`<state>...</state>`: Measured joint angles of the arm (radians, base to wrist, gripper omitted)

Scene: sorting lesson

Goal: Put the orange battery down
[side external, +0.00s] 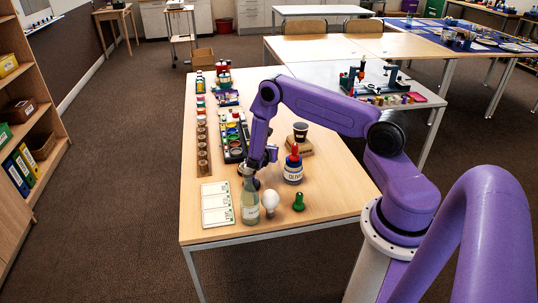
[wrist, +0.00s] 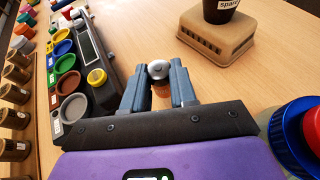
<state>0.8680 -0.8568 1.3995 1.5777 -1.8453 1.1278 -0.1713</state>
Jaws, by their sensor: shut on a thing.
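The orange battery (wrist: 161,90) is upright between my gripper's two blue-grey fingers (wrist: 159,75) in the wrist view. Its round silver end faces the camera and a little of its orange-brown side shows below. My gripper is shut on it. In the side external view my gripper (side external: 249,170) is low over the near part of the table (side external: 335,195), behind the glass bottle (side external: 250,208). The battery is hidden there. I cannot tell whether it touches the tabletop.
A sorting tray with coloured cups (wrist: 68,82) lies left of my gripper. A dark cup (side external: 300,131) stands on a brown box (wrist: 214,36) beyond. A jar with a blue and red top (side external: 292,168), light bulb (side external: 270,202) and green pawn (side external: 298,203) stand nearby. Bare wood surrounds the fingers.

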